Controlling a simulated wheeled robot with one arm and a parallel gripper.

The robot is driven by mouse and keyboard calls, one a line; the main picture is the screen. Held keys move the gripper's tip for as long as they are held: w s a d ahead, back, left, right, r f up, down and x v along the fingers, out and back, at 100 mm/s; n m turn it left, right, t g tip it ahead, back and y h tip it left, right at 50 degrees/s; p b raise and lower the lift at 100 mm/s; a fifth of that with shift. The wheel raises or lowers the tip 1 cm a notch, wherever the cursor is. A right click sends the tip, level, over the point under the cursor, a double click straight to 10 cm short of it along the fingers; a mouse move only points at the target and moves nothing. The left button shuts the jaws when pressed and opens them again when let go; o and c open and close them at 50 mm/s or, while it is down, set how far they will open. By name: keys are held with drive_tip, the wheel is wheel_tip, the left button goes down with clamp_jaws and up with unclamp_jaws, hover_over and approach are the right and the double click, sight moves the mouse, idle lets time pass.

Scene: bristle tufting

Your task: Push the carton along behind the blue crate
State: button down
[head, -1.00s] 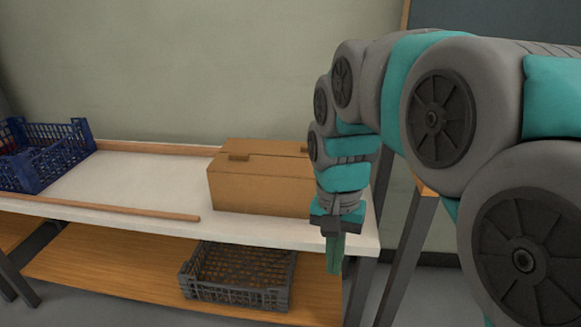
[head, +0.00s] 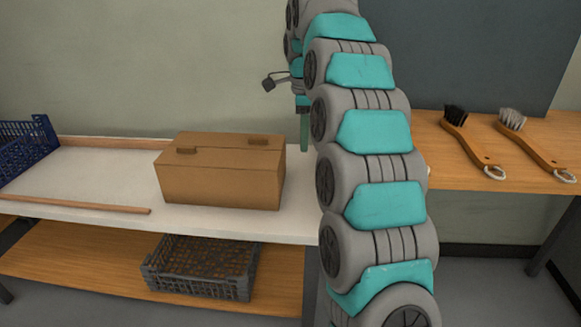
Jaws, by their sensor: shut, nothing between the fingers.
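The brown carton (head: 222,183) stands upright and closed on the white tabletop, right of its middle. The blue crate (head: 27,150) is at the tabletop's far left, cut off by the picture's edge; bare white surface lies between it and the carton. My gripper (head: 304,140) points down just beyond the carton's right end. It is shut and empty, with a gap to the carton in the picture. My own arm hides part of the space to its right.
A wooden strip (head: 110,142) runs along the tabletop's back edge and another (head: 75,202) along its front left. A dark crate (head: 200,266) sits on the lower shelf. Two brushes (head: 472,147) (head: 540,147) lie on a wooden bench at the right.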

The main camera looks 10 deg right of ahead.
wheel_tip(320, 180, down, 10)
drive_tip(key=shift+r, duration=0.2)
drive_tip(key=shift+a+f, duration=0.2)
drive_tip(key=shift+a, duration=0.1)
drive_tip(key=shift+w+a+p, duration=0.2)
drive_tip(key=shift+w+a, duration=0.15)
drive_tip(key=shift+a, duration=0.45)
drive_tip(key=shift+w+a+p, duration=0.2)
drive_tip(key=shift+w+a, duration=0.1)
drive_tip(key=shift+a, duration=0.5)
